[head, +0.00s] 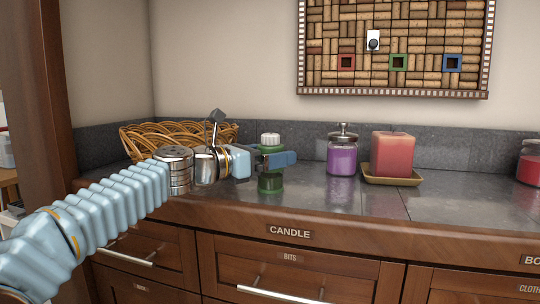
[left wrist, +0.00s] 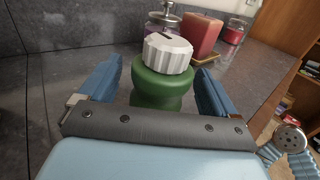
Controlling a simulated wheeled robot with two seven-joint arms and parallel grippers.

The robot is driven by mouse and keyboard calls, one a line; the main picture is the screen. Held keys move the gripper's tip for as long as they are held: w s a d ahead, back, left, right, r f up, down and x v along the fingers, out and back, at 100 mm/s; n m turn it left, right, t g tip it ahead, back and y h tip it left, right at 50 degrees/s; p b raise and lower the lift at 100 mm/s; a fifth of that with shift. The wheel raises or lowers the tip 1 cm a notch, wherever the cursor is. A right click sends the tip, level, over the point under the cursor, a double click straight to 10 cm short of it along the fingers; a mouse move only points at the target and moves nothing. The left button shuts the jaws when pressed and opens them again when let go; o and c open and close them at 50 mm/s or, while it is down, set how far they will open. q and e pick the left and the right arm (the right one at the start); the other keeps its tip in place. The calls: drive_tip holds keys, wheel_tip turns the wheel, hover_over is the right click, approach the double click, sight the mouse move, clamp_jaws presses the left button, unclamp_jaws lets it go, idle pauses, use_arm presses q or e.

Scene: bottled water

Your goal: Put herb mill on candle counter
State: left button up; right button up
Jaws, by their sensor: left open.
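The herb mill, a green body (head: 270,182) with a white ridged cap, stands upright on the grey stone counter (head: 320,205) above the label CANDLE. My left gripper (head: 277,159) is at the mill, open, with its blue fingers at about the height of the mill's upper body. In the left wrist view, the mill (left wrist: 160,88) sits between the two open fingers (left wrist: 158,92), with a visible gap on each side near the cap. Its lower part is hidden behind the gripper's palm. My right gripper is not seen.
A wicker basket (head: 140,140) stands at the back left, behind my left arm. A purple candle jar (head: 342,157), a red square candle (head: 393,156) on a yellowish tray (head: 378,180), and a red jar (head: 530,165) stand to the right. The counter's front right is clear.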

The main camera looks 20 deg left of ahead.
use_arm(q)
drive_tip(key=shift+a, duration=0.1)
drive_tip(key=v, duration=1.2)
drive_tip(key=shift+r+b, duration=0.1)
drive_tip(key=shift+b, duration=0.3)
idle(0.5)
